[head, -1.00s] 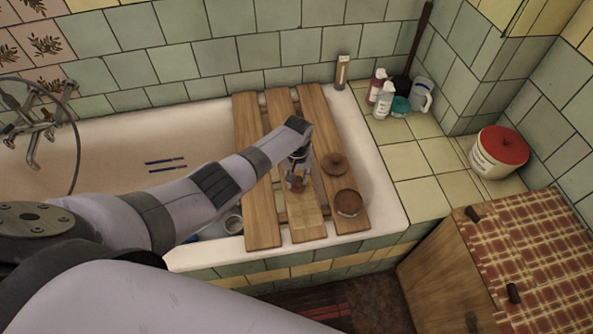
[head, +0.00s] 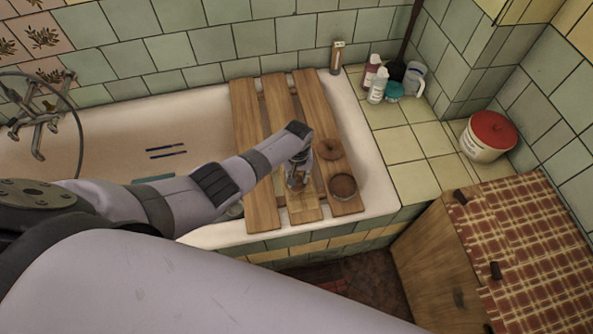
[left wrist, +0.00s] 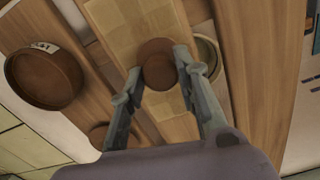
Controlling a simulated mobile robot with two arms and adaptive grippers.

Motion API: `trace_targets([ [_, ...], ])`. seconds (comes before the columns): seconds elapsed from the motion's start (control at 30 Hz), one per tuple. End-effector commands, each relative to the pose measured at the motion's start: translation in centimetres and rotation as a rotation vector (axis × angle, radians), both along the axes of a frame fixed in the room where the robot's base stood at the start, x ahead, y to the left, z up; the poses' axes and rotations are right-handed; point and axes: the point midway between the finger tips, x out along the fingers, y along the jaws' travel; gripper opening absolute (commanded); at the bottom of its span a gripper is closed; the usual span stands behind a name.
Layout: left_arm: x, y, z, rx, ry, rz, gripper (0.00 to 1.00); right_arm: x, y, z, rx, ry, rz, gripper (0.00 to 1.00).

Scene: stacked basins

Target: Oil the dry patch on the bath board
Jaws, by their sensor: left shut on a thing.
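The bath board (head: 254,165) is made of wooden slats laid across the tub. On its middle slat is a paler, faintly checkered patch (head: 303,211), also seen in the left wrist view (left wrist: 130,20). My left gripper (head: 297,183) is over the patch. In the left wrist view its fingers (left wrist: 158,64) are shut on a round brown pad (left wrist: 157,66); whether the pad touches the wood I cannot tell. An open round tin (head: 343,187) with brown contents stands on the right slat, with a round brown lid (head: 329,149) behind it. My right gripper is not in view.
The tub (head: 110,145) holds dark blue strips and a partly hidden round vessel. Bottles (head: 376,86) and a jug (head: 413,78) stand on the tiled ledge at back right. A red-lidded tub (head: 488,136) and a wooden cabinet (head: 440,262) are at the right.

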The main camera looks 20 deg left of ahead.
Motion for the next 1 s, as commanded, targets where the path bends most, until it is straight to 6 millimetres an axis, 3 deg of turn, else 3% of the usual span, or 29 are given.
trace_targets([
  [1.0,-5.0,-3.3,0.1,-0.001,0.005,0.0,0.0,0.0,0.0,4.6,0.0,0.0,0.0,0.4],
])
